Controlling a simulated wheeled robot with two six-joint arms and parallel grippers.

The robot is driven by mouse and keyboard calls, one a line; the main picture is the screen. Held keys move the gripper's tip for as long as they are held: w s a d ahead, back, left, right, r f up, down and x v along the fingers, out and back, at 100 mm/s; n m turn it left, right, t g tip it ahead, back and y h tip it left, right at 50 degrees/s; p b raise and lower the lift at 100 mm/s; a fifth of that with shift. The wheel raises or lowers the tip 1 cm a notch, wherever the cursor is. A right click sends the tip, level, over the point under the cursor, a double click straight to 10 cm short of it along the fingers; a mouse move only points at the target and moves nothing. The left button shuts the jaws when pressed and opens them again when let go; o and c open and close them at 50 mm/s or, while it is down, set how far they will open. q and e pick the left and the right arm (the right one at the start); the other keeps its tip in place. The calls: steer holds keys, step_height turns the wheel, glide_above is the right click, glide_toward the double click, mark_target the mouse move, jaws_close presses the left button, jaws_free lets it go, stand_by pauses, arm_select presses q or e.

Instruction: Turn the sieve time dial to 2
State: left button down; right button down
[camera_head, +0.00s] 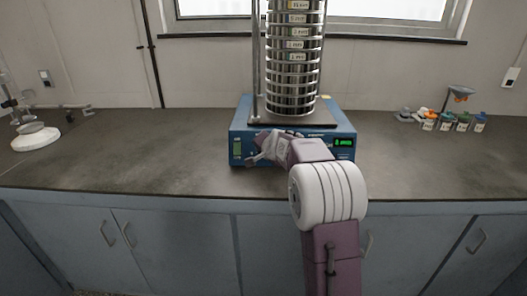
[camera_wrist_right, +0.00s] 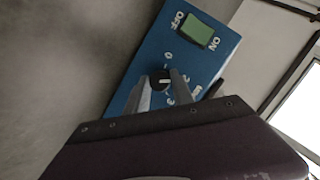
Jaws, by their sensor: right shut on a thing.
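The blue sieve shaker base (camera_head: 240,129) stands on the grey counter with a tall stack of metal sieves (camera_head: 292,60) on it. My right gripper (camera_head: 256,158) reaches the left part of its front panel, and my arm hides the middle of the panel. In the right wrist view the black dial (camera_wrist_right: 160,79) with a light pointer line sits between the fingertips of my right gripper (camera_wrist_right: 161,84), which is shut on it. My left gripper is not in view.
A green ON/OFF switch (camera_wrist_right: 197,30) is on the panel beside the dial. A green display (camera_head: 344,142) glows at the panel's right. Small lidded jars (camera_head: 462,123) stand at the right, and a white-based stand (camera_head: 36,137) at the left. The counter between is clear.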

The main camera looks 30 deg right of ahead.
steer(key=shift+f, duration=0.2)
steer(key=c, duration=1.1)
jaws_free()
steer(key=shift+r, duration=0.1)
steer(key=shift+s+r, duration=0.25)
steer(key=shift+r, duration=0.05)
steer(key=p+v, duration=0.1)
steer(key=v, duration=0.7)
steer(key=shift+s+a, duration=0.15)
